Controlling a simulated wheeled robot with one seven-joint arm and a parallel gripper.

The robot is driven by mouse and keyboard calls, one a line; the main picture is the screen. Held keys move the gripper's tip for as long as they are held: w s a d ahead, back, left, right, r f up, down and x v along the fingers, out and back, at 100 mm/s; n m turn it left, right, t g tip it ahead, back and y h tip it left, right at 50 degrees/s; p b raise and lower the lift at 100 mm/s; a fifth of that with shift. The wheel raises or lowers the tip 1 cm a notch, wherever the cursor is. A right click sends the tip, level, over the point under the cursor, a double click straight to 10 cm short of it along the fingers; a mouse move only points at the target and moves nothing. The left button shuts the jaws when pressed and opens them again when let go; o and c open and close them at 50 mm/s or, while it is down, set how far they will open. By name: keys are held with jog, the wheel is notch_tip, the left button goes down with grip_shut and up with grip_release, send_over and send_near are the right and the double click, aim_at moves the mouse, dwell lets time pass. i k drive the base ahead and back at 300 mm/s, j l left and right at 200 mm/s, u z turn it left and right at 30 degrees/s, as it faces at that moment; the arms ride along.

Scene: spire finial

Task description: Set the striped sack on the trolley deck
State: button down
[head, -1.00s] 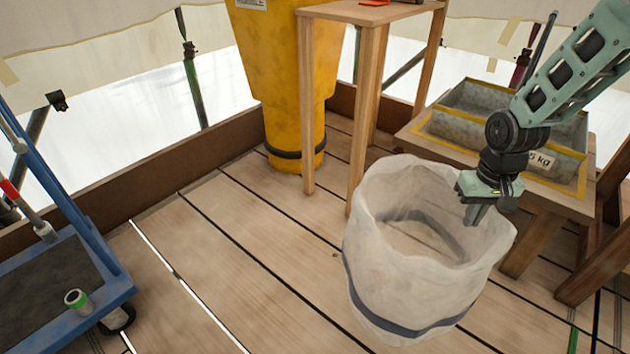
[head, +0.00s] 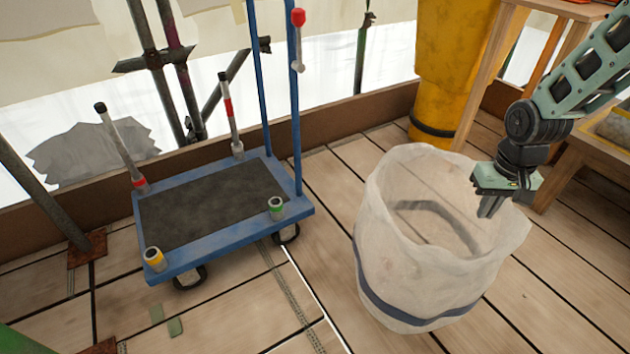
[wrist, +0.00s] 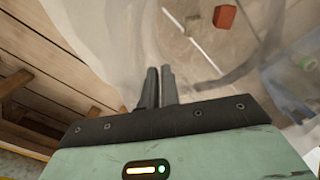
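The striped sack (head: 405,255) is a pale, open-topped bag with one dark blue band low around it. It stands upright at centre right in the head view, right of the trolley and apart from it. My gripper (head: 488,208) is at the sack's right rim, fingers down and close together, shut on the rim. In the wrist view my gripper (wrist: 161,88) has pale sheer sack cloth around its fingers. Whether the sack's bottom touches the floor is unclear. The trolley deck (head: 205,210) is dark, bare and framed in blue.
Tall capped posts (head: 232,120) rise at the deck's left and back; short yellow (head: 154,258) and green-topped (head: 276,207) stubs mark its front corners. A blue handle (head: 295,110) rises at its right. The wrist view shows a reddish block (wrist: 225,16); whether it lies inside the sack is unclear.

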aim_at(210, 202)
jog(key=k+j+u, duration=0.1)
jog(key=j+u, duration=0.15)
jog(key=j, duration=0.45)
jog(key=j+u, duration=0.25)
jog(key=j, duration=0.4)
